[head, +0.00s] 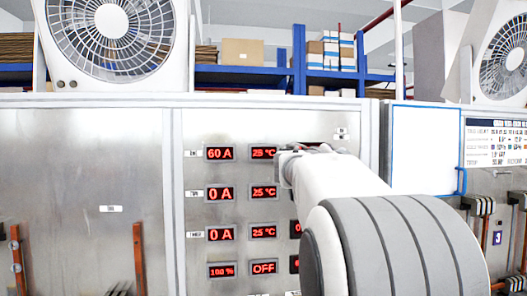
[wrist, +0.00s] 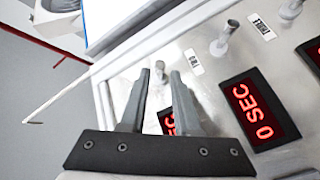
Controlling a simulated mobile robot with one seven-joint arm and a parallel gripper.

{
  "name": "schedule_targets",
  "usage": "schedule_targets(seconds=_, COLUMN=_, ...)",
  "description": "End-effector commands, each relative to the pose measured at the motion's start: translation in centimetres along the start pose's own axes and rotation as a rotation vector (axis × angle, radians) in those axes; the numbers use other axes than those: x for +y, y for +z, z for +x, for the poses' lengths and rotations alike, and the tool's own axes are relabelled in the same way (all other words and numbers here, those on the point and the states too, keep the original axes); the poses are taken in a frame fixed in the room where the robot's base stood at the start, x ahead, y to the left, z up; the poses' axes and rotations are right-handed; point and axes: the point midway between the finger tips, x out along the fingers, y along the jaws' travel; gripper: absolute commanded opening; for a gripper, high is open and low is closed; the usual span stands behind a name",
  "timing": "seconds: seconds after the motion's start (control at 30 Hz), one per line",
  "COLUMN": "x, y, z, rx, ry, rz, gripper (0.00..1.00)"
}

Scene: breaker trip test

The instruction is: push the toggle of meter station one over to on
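In the wrist view a row of metal toggles stands on the grey panel. One toggle (wrist: 160,70) shows between the fingertips of my gripper (wrist: 161,78); its own label is hidden, and contact cannot be told. The toggle beside the label TWO (wrist: 222,40) and the one by the label THREE (wrist: 291,10) stand farther right. My gripper's two dark fingers are apart with a gap between them. In the head view my arm covers the toggles, and my gripper (head: 300,151) is seen only in part against the panel.
A 0 SEC display (wrist: 259,108) lies right of the fingers. White fans (head: 112,40) stand above the panel. A blue-edged white board (head: 425,150) is to the right.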

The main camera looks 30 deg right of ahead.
Motion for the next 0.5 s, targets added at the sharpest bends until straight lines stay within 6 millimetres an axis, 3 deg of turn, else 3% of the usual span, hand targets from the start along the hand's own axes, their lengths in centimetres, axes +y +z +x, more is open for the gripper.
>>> schedule_targets(seconds=0.2, x=0.2, y=-0.1, z=3.7, rx=-0.002, ry=0.001, rz=-0.001, gripper=0.31)
schedule_targets(seconds=0.5, x=0.0, y=0.0, z=5.1, rx=0.001, ry=0.000, rz=0.000, gripper=0.31)
